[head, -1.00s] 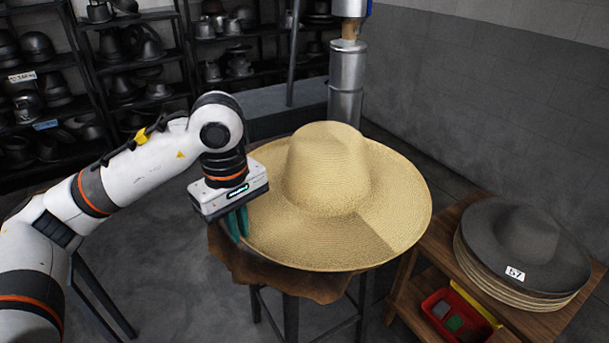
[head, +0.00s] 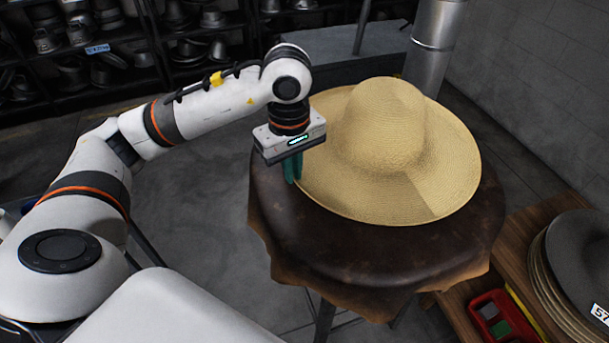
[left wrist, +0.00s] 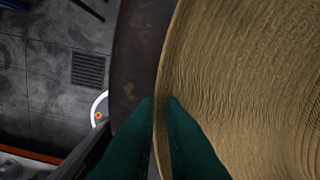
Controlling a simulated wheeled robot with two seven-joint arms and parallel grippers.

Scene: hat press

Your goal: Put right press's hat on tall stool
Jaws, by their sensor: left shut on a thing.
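A wide-brimmed straw hat (head: 378,135) is over the tall stool (head: 345,245), crown up, at the back of its dark leather-like seat. Whether the brim rests on the seat all round I cannot tell. My left gripper (head: 292,168) is shut on the left edge of the brim. In the left wrist view the green fingers (left wrist: 162,105) pinch the rim of the hat (left wrist: 240,70), with the seat edge (left wrist: 140,50) beside and below. My right gripper is not in view.
A wooden side table at the right holds a stack of dark and straw hats (head: 580,265) and a red tray (head: 497,315). A metal pipe (head: 437,45) stands behind the stool. Shelves of hat forms (head: 95,45) line the back left. The stool seat's front is bare.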

